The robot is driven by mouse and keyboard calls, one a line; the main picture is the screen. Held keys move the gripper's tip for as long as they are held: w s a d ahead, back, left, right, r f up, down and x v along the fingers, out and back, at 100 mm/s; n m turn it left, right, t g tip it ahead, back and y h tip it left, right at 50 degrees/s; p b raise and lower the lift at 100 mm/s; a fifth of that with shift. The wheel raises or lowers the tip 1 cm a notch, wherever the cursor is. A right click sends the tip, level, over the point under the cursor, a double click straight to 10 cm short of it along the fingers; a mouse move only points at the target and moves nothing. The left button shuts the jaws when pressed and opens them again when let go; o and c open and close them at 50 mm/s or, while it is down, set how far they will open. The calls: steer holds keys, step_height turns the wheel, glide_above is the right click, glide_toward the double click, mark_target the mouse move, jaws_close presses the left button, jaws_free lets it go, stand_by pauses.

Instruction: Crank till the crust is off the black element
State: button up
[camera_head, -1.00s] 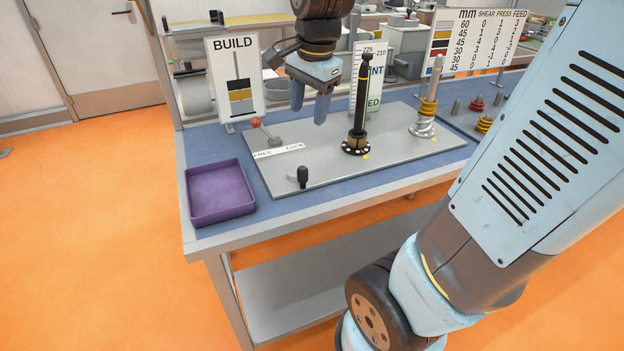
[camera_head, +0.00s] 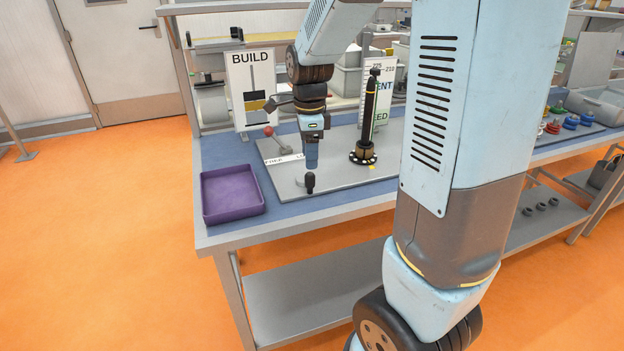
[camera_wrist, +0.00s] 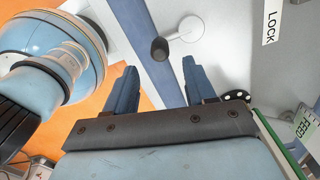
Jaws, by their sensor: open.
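The black element (camera_head: 370,112) is a tall dark column standing upright on the grey plate, with a dark, dotted flange and a tan ring at its foot. Whether it carries crust I cannot tell. The crank's black knob (camera_head: 310,182) stands near the plate's front edge; in the wrist view the knob (camera_wrist: 160,50) sits beside a grey crank disc (camera_wrist: 186,28). My gripper (camera_head: 311,163) points down just above and behind the knob in the head view. In the wrist view my gripper (camera_wrist: 160,66) is open and empty, the knob showing between and beyond its fingertips.
A red-knobbed lever (camera_head: 269,131) stands behind the FREE/LOCK label, leaning left. A purple tray (camera_head: 232,192) is at the table's left front corner. A BUILD sign (camera_head: 252,90) stands behind. My arm covers the plate's right part in the head view.

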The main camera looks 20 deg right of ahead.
mark_target(311, 179)
step_height(311, 179, down, 8)
steer(key=shift+f, duration=0.1)
stand_by(0.4)
jaws_close()
steer(key=shift+d, duration=0.2)
steer(key=shift+a, duration=0.1)
